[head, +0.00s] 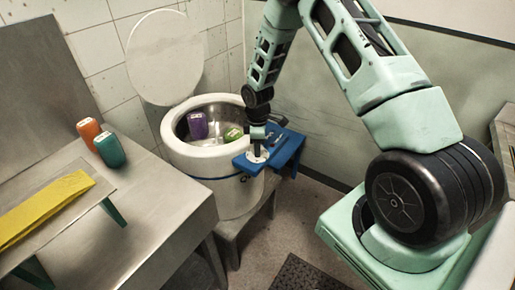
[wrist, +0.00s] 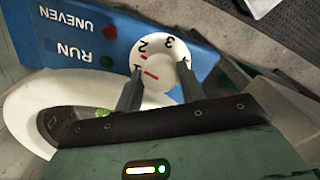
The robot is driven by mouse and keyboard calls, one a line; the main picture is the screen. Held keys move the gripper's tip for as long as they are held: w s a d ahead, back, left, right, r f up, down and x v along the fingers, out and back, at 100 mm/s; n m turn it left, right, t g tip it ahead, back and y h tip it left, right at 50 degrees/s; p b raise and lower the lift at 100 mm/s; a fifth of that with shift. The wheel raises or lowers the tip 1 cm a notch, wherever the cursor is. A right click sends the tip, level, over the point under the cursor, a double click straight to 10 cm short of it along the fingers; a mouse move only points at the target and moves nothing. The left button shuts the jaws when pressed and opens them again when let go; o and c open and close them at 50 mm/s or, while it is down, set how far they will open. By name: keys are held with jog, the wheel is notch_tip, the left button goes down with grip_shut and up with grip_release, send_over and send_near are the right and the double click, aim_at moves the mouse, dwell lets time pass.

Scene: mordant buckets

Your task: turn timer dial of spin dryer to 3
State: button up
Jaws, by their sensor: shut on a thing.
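The spin dryer (head: 225,195) is a white drum with its round lid (head: 165,58) raised and a blue control panel (head: 288,150) at its right side. The timer dial (wrist: 160,58) is white, with numbers including 2 and 3 and short red marks, one close to the 2. Which number the dial is set to I cannot tell for sure. My gripper (wrist: 160,73) is shut on the dial, one finger at each side, and the fingers hide part of its edge. In the head view my gripper (head: 257,150) is over the panel.
A purple container (head: 197,126) and a green one (head: 233,135) lie inside the open drum. The steel counter (head: 150,220) at left holds orange (head: 89,133) and teal (head: 110,151) containers and a yellow cloth (head: 42,210). The panel's lamps (wrist: 107,62) are beside the dial.

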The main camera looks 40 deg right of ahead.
jog(key=m+b, duration=0.1)
jog(key=m, duration=0.3)
jog(key=shift+m+b, duration=0.3)
jog(key=m+b, duration=0.1)
jog(key=m, duration=0.2)
jog(key=shift+m, duration=0.3)
jog(key=m, duration=0.3)
jog(key=shift+m+b, duration=0.3)
jog(key=shift+b, duration=0.05)
jog(key=shift+m, duration=1.8)
jog(key=o, duration=1)
jog(key=shift+c, duration=0.2)
